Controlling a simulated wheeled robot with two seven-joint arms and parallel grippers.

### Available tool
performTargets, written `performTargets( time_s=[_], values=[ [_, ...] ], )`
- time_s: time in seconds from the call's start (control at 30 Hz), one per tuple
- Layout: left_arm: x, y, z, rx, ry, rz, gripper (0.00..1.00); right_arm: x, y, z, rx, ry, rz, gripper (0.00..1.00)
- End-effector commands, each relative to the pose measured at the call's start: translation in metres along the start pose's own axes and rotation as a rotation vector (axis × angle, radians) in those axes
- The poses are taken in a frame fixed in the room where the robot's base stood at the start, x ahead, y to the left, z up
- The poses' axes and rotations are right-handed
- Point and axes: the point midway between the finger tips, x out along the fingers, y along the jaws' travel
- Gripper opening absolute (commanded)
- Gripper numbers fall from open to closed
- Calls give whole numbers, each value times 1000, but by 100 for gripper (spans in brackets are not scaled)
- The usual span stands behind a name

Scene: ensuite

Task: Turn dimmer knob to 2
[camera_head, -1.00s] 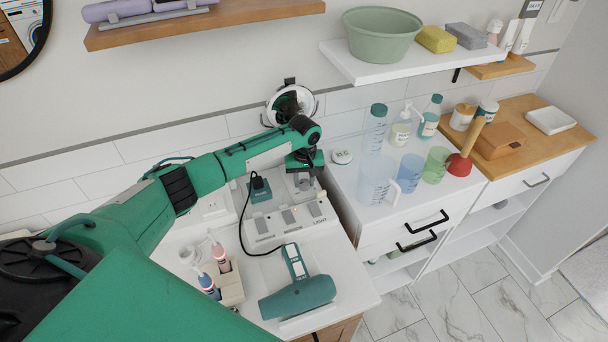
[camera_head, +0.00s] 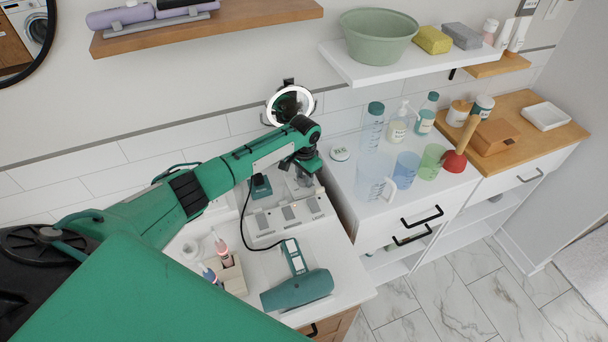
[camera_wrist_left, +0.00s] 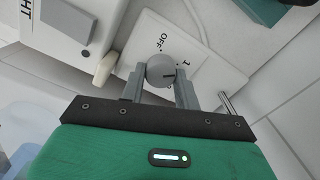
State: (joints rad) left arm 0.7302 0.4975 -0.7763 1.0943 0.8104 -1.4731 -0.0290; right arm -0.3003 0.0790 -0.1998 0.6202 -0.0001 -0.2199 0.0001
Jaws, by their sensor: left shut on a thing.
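The dimmer knob (camera_wrist_left: 160,73) is a small grey round knob with a dark pointer line on its face. It sits on a white plate (camera_wrist_left: 147,32) marked OFF and 1; no 2 is readable. The pointer line lies toward the side of the 1. My left gripper (camera_wrist_left: 160,88) has its two grey fingers on either side of the knob and is shut on it. In the head view, my left gripper (camera_head: 304,172) is over the back of the white counter, and my wrist largely hides the knob. My right gripper is not in view.
A white switch panel (camera_head: 290,217) marked LIGHT lies beside the plate. A teal hair dryer (camera_head: 297,290), its cable and a toothbrush holder (camera_head: 230,276) are in front. A round mirror (camera_head: 290,105) is behind on the wall. Bottles and cups stand to the right.

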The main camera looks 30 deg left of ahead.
Motion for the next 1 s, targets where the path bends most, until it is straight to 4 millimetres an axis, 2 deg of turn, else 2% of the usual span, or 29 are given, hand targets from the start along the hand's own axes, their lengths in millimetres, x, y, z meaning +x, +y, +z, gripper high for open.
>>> performTargets(
  time_s=[1.0],
  values=[
    [-1,2,0,962,3,-2,9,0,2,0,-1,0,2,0]
  ],
)
